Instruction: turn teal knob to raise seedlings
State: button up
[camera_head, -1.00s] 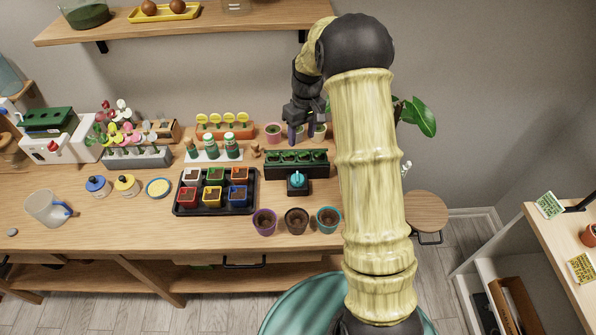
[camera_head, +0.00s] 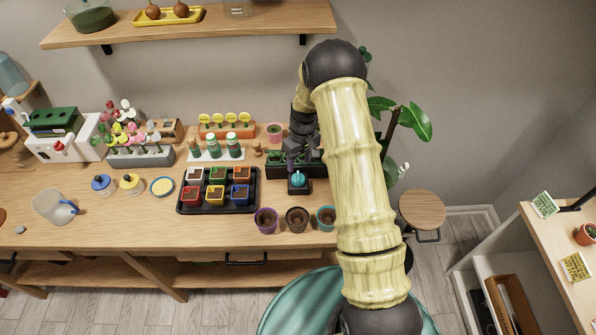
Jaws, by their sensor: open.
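The teal knob (camera_head: 298,179) sits on a small dark block in front of the dark seedling tray (camera_head: 313,170), near the right end of the bench. Green seedlings show at the tray's left; my arm hides its right part. My gripper (camera_head: 294,165) is open and points down just above and behind the knob, in front of the tray. I cannot tell whether its fingers touch the knob or the tray.
A black tray (camera_head: 183,210) of colored pots stands left of the knob. Purple (camera_head: 265,222), brown (camera_head: 297,222) and teal (camera_head: 326,220) pots stand at the bench's front edge. A round stool (camera_head: 422,209) stands right of the bench.

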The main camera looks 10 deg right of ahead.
aim_at(298, 175)
jog(key=f, duration=0.2)
jog(key=f+p, duration=0.1)
jog(key=f, duration=0.3)
jog(key=shift+s+a+f+p, duration=0.1)
jog(key=shift+a+f+p, duration=0.2)
jog(key=shift+p, duration=0.1)
jog(key=c, duration=0.7)
